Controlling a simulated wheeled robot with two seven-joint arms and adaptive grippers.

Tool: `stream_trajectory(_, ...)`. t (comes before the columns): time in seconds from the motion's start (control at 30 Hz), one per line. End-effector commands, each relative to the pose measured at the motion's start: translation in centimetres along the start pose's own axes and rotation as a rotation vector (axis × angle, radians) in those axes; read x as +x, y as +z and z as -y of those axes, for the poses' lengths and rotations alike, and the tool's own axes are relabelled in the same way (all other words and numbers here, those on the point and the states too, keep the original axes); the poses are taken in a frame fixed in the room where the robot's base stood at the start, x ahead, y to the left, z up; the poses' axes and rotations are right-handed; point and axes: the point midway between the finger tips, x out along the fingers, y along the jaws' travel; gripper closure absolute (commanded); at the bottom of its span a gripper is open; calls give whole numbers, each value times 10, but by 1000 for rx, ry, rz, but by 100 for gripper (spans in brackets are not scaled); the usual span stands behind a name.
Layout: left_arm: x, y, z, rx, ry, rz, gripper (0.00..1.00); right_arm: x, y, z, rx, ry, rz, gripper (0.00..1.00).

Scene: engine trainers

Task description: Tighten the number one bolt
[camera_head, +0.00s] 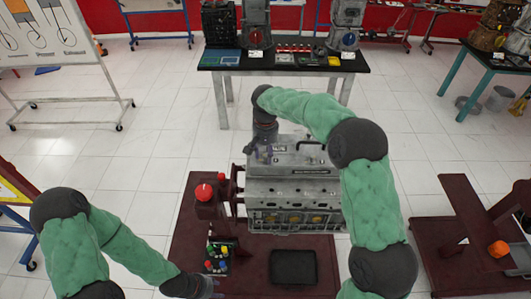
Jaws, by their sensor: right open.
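A grey engine block (293,195) stands on a dark red table (187,262) in the middle of the head view. My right arm reaches over it from the right. My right gripper (262,155) points down at the upper left end of the engine's top and is open. Whether it touches the engine I cannot tell. The number one bolt cannot be made out at this size. My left gripper (212,287) is low, at the table's front left, near a bin of small coloured parts (218,256). Its fingers are too small and dark to read.
A red-topped cylinder (204,193) stands left of the engine. An empty black tray (293,267) lies in front of it. A bench (285,59) with engine parts stands behind. A dark red stand (466,245) with an orange piece is at the right. White floor lies between.

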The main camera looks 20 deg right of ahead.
Motion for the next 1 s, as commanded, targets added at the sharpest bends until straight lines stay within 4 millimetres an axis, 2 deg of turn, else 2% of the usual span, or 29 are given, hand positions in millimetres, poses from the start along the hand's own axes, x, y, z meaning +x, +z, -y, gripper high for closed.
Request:
stream_trajectory(0.23, 0, 0, 0, 0, 0, 0, 60, -18, -1, 0, 0, -1, -4, 58)
stream_trajectory(0.5, 0, 0, 0, 0, 0, 0, 60, -72, -1, 1, 0, -3, -5, 58)
stream_trajectory(0.7, 0, 0, 0, 0, 0, 0, 60, -103, -1, 1, 0, -1, -2, 58)
stream_trajectory(0.83, 0, 0, 0, 0, 0, 0, 60, -115, 0, 1, 0, 0, -1, 58)
stream_trajectory(1.0, 0, 0, 0, 0, 0, 0, 60, -120, 0, 0, -1, 0, 1, 58)
